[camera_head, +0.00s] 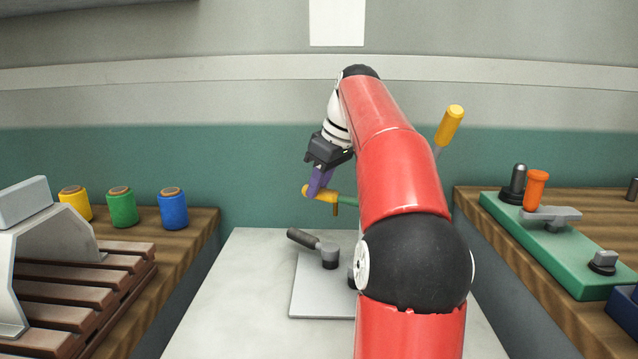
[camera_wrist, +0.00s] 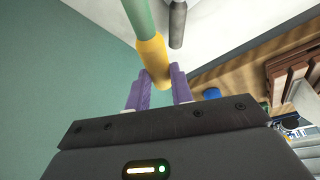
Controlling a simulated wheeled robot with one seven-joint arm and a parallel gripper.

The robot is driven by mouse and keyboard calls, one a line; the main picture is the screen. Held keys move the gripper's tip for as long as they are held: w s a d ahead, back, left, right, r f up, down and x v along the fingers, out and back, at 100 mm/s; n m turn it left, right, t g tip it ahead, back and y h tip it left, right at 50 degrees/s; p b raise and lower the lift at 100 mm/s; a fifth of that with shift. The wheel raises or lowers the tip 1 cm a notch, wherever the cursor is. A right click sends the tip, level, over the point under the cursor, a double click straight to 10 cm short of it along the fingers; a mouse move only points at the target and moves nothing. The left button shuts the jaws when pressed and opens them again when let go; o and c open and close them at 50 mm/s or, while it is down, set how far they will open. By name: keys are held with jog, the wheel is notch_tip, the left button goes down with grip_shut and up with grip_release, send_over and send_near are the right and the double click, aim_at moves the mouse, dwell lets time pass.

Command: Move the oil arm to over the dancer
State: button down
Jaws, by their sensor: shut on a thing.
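The oil arm shows as a green bar with a yellow end piece (camera_head: 326,196), partly hidden behind my red arm. In the wrist view its yellow end (camera_wrist: 152,58) lies between my purple fingers, and the green bar runs away toward the top. My gripper (camera_head: 316,187) is shut on this yellow end, above the white table. A dark lever on a grey round post (camera_head: 329,253) stands on a pale plate below and near the oil arm. I cannot tell for sure whether this lever is the dancer.
A yellow-handled lever (camera_head: 449,126) rises behind my arm. Yellow, green and blue spools (camera_head: 173,210) stand on the left wooden bench beside a slatted brown unit. A green base (camera_head: 560,250) with an orange handle is on the right bench. The white table's left part (camera_head: 240,290) is clear.

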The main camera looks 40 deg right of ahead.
jog(key=s+a+n+g+y+p, duration=0.2)
jog(key=s+a+n+g, duration=0.3)
jog(key=s+n, duration=0.7)
jog(key=shift+s+a+n+y, duration=0.2)
jog(key=shift+a+n+y, duration=0.2)
jog(key=shift+a+n, duration=0.9)
jog(key=shift+d+n, duration=0.4)
jog(key=c, duration=1.2)
grip_release()
